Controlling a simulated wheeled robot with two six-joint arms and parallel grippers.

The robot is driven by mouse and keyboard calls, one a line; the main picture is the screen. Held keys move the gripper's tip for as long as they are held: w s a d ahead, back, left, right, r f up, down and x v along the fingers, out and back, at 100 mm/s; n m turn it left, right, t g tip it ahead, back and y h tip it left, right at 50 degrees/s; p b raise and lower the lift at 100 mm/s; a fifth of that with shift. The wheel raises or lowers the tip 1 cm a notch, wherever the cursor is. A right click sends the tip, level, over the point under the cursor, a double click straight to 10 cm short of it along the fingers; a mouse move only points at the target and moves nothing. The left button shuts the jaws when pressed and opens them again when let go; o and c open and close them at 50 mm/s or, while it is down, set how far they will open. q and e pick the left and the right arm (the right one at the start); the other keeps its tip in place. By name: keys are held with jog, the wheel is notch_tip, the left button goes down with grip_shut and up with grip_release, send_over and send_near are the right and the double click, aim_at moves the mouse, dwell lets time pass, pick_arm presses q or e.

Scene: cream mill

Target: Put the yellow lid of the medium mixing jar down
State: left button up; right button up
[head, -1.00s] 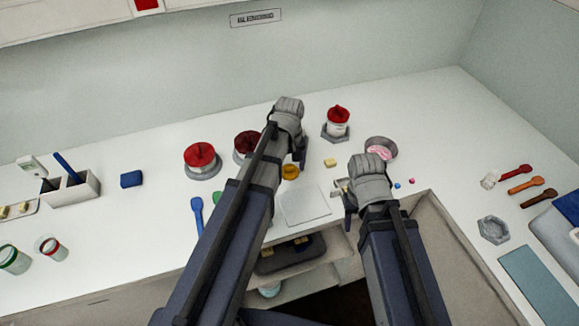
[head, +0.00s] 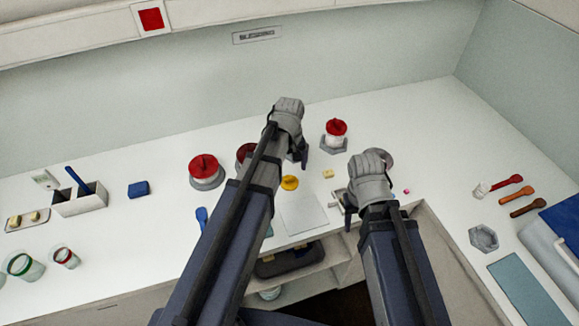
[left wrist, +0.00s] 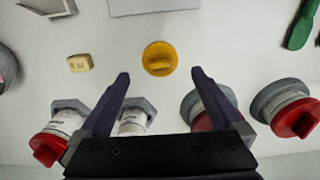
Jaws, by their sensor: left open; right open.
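The yellow lid (head: 289,183) lies flat on the white counter. In the left wrist view the yellow lid (left wrist: 160,59) lies just beyond the open fingertips of my left gripper (left wrist: 160,76), with nothing between the fingers gripping it. In the head view my left gripper (head: 301,158) is beside the lid, to its upper right. A white jar with no red lid visible (left wrist: 133,120) stands by the left finger, partly hidden; I cannot tell its size. My right gripper (head: 348,215) is by the counter's front edge, its fingers mostly hidden behind its wrist.
Red-lidded jars (head: 204,168) stand on grey bases behind and left of the lid; another (head: 335,130) stands behind right. A pale square plate (head: 303,214) lies in front of the lid. A yellow block (head: 328,174) is right of it.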

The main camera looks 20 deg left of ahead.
aim_at(289, 177)
pick_arm(q)
notch_tip(289, 177, up, 7)
jog(key=p, duration=0.6)
jog(key=s+d+m+y, duration=0.1)
jog(key=s+d+m, duration=0.9)
jog(key=s, duration=0.4)
jog(key=shift+s+d+m, duration=0.15)
jog(key=shift+d+m, duration=0.1)
jog(key=shift+m, duration=0.05)
